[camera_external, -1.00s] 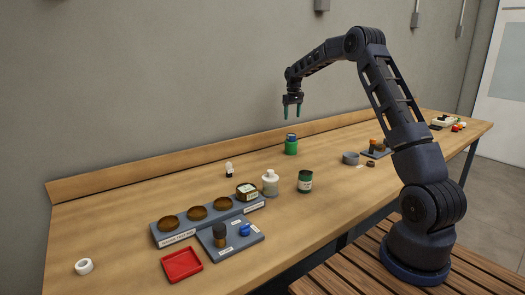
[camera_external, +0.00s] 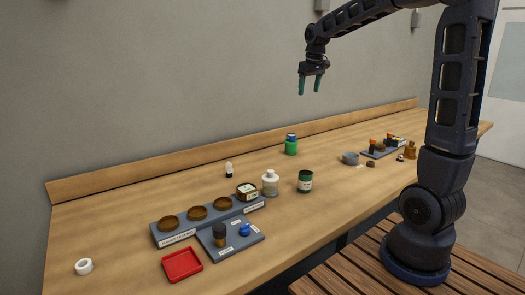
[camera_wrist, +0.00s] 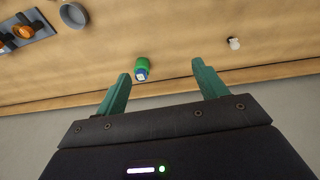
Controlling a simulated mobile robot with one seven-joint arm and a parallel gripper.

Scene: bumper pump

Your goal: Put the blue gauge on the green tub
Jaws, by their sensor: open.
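The bright green tub (camera_external: 291,148) stands on the bench near the back ledge. A blue piece with a dark top, which looks like the blue gauge (camera_external: 291,137), sits upright on top of it. In the wrist view the tub (camera_wrist: 142,63) shows from above, with the blue gauge (camera_wrist: 141,75) and its pale face at its end. My gripper (camera_external: 310,92) is open and empty, high above the bench and clear of both. Its two green fingers (camera_wrist: 160,84) are spread wide in the wrist view.
A dark green jar (camera_external: 305,181), a white bottle (camera_external: 270,184) and a small bulb (camera_external: 229,169) stand nearby. A grey rack (camera_external: 166,239), a grey board with a blue knob (camera_external: 244,229) and a red tray (camera_external: 182,265) are at front left. Bench around the tub is clear.

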